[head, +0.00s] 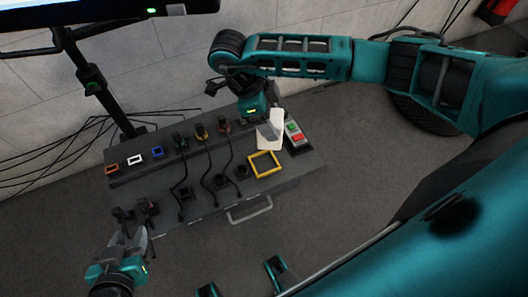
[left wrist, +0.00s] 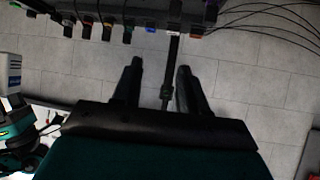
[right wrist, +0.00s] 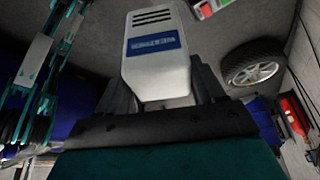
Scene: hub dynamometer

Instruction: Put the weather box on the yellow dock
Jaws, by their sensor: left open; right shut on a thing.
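The weather box (head: 272,138) is a white case, held above the back right of the grey bench, just behind the dock. In the right wrist view the box (right wrist: 156,75) shows slots and a blue label. My right gripper (head: 264,119) is shut on it, one finger on each side. The yellow dock (head: 252,167) is a square yellow frame on the bench's right part; its inside looks empty. My left gripper (head: 130,237) is open and empty off the bench's front left corner. Its spread fingers also show in the left wrist view (left wrist: 158,78).
A control box with green and red buttons (head: 296,136) stands right beside the weather box. Several plugs with black cables (head: 202,133) and coloured frames (head: 134,160) line the bench's back. A handle (head: 250,210) sticks out in front. A monitor (head: 100,12) hangs upper left.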

